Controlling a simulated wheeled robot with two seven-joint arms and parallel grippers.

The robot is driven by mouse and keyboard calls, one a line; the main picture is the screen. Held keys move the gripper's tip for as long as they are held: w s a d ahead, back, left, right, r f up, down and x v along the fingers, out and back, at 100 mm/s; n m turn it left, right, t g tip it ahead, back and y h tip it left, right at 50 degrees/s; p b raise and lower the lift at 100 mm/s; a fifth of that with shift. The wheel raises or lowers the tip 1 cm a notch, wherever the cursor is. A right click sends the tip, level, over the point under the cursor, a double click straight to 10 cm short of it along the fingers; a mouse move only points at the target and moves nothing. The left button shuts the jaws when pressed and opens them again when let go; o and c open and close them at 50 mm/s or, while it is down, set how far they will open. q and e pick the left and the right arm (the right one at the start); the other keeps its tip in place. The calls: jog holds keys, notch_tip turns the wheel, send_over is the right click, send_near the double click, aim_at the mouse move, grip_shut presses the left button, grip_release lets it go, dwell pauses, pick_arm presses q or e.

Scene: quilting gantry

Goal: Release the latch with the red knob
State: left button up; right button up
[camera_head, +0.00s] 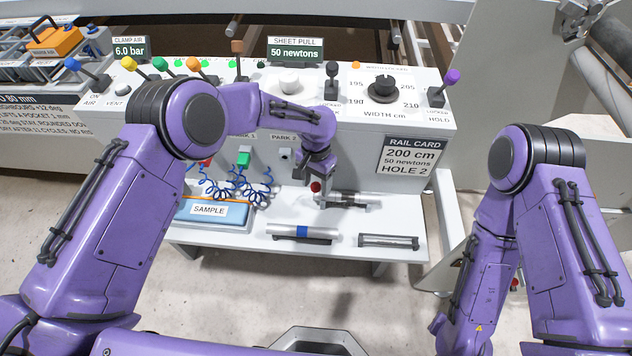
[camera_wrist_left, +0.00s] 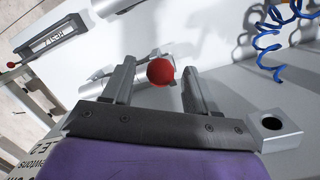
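The red knob (camera_head: 315,187) stands at the left end of a grey metal latch (camera_head: 347,200) on the white shelf of the console. In the left wrist view the red knob (camera_wrist_left: 160,71) appears between the two fingertips of my left gripper (camera_wrist_left: 160,80). Those fingers are open, with visible gaps on both sides of the knob. In the head view my left gripper (camera_head: 316,180) points down at the knob and partly hides the area behind it. My right arm hangs at the right, and its fingers are not visible.
A blue SAMPLE pad (camera_head: 208,210) with coiled blue cords lies left of the latch. The console (camera_head: 350,130) with knobs and levers rises behind.

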pick_arm(q)
notch_tip(320, 180, up, 10)
jog(key=w+b, duration=0.1)
jog(key=shift+w+r, duration=0.2)
jog(key=shift+w, duration=0.05)
jog(key=shift+a, duration=0.1)
jog(key=shift+c, duration=0.4)
